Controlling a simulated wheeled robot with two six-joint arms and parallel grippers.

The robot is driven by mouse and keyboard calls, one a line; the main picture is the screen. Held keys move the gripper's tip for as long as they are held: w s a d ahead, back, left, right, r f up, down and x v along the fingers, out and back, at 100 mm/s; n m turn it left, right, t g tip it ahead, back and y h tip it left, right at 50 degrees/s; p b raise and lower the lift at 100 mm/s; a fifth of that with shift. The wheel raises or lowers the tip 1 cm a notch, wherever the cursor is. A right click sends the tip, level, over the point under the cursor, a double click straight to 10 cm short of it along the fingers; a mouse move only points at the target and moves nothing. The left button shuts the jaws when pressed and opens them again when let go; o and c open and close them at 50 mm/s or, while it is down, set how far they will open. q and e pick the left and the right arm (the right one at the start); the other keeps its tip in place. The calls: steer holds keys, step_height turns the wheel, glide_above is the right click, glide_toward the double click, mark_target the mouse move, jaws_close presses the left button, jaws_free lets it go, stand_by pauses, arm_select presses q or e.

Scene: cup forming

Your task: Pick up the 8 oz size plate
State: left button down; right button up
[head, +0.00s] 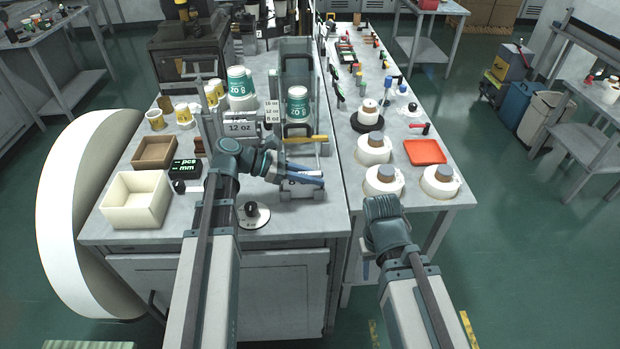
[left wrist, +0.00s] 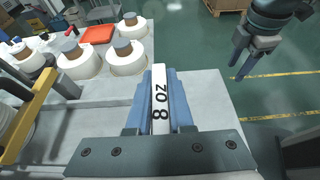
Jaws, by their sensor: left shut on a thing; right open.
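The 8 oz plate (left wrist: 160,98) is a narrow white piece with black lettering, seen close up in the left wrist view. My left gripper (head: 318,180) is shut on it, with the blue fingers on either side of the plate. In the head view the gripper hangs over the front right of the grey bench, and its fingers largely hide the plate. My right gripper (left wrist: 240,68) is open and empty in the left wrist view, off the bench's front edge.
A round black-knobbed disc (head: 253,214) lies near the bench's front edge. A cream bin (head: 136,200), a brown box (head: 155,151) and a digital readout (head: 185,168) are at left. White rolls (head: 384,181) and a red tray (head: 425,152) occupy the right table.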

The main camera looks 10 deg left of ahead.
arm_select(q)
step_height(320, 180, up, 10)
steer(key=p, duration=0.9)
steer(key=shift+f+p, duration=0.1)
steer(key=shift+p, duration=0.2)
